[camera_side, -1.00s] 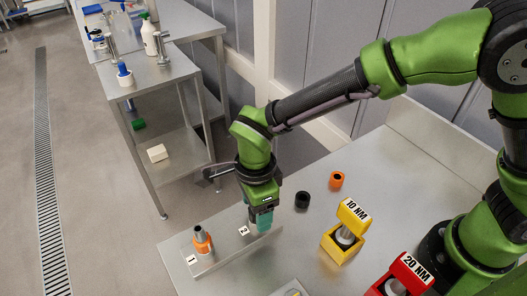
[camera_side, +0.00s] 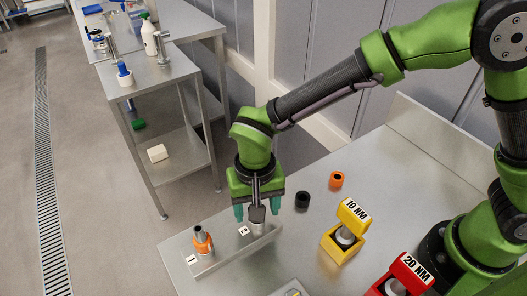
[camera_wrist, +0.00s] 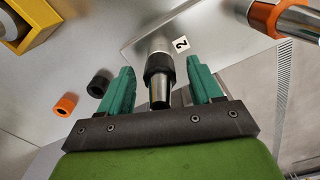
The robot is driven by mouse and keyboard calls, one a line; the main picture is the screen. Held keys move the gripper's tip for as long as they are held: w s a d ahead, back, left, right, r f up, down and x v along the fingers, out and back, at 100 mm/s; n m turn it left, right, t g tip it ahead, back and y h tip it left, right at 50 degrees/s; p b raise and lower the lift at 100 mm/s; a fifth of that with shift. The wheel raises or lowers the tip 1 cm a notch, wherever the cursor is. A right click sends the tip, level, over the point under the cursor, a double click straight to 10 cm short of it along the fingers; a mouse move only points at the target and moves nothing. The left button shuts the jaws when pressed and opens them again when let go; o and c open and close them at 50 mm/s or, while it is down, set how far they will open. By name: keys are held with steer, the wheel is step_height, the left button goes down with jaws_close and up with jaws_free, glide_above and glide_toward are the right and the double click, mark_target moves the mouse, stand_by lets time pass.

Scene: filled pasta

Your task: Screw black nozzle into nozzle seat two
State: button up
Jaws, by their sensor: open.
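The black nozzle (camera_wrist: 158,64), a metal tip with a black ring, stands on nozzle seat two (camera_wrist: 160,28), beside the label "2" (camera_wrist: 182,44). My gripper (camera_side: 258,218) is over seat two. In the wrist view its two teal fingers (camera_wrist: 160,66) are open, one on each side of the black nozzle, with gaps on both sides. I cannot tell how deep the nozzle sits in its seat. In the side view my gripper hides most of it.
An orange-ringed nozzle (camera_side: 202,240) stands at label "1" on the same metal plate (camera_side: 222,262). A loose black ring (camera_side: 303,201) and orange ring (camera_side: 336,180) lie behind. A yellow "10 NM" holder (camera_side: 342,247) and a red "20 NM" holder (camera_side: 408,278) stand to the right.

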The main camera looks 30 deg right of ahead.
steer(key=n, duration=0.4)
jaws_close()
steer(key=m, duration=0.5)
steer(key=shift+m, duration=0.4)
steer(key=m, duration=0.4)
steer(key=shift+m, duration=0.9)
